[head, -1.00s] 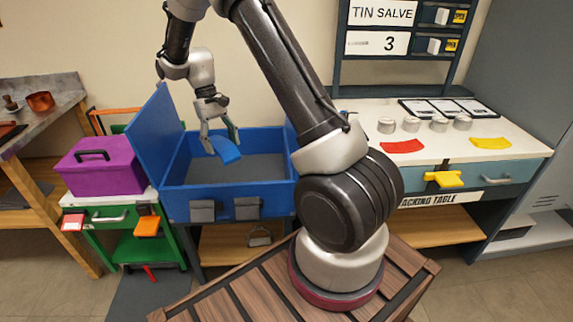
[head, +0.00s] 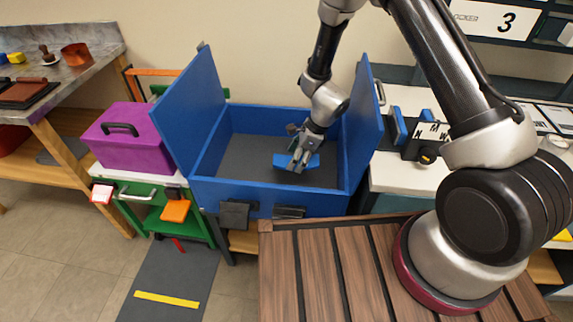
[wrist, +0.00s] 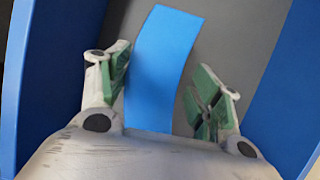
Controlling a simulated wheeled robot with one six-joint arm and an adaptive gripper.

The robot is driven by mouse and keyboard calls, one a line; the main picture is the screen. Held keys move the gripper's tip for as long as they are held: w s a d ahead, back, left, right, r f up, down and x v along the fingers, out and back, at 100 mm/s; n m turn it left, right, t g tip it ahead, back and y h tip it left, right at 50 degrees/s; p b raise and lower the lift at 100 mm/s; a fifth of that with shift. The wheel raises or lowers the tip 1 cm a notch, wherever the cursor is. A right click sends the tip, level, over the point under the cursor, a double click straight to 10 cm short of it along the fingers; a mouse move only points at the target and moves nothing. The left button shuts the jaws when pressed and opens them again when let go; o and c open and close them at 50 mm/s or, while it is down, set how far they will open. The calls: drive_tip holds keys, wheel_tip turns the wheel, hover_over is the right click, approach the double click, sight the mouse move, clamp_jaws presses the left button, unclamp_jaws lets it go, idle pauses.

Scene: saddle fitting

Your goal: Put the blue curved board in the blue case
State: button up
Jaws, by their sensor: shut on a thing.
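The blue case (head: 262,200) stands open with a raised panel on its left and right sides and a grey floor inside. My gripper (head: 297,163) reaches into the right part of the case and is shut on the blue curved board (head: 312,163). In the wrist view the board (wrist: 163,60) lies lengthwise between the two green-padded fingers of my gripper (wrist: 157,85), over the grey floor (wrist: 222,45). I cannot tell whether the board touches the floor. Its near end is hidden behind the gripper body in the wrist view.
A purple box (head: 130,140) sits on a green cabinet (head: 150,205) left of the case. A pale table (head: 400,173) with a dark block marked with letters (head: 425,140) stands to the right. The case floor left of my gripper is clear.

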sight(309, 162)
drive_tip(key=shift+d+f+m, duration=0.3)
drive_tip(key=shift+f+m, duration=0.3)
drive_tip(key=shift+t, duration=0.3)
wheel_tip(309, 162, down, 10)
drive_tip(key=shift+r, duration=0.1)
drive_tip(key=o, duration=1.1)
drive_tip(key=v, duration=0.7)
drive_tip(key=shift+r, duration=0.2)
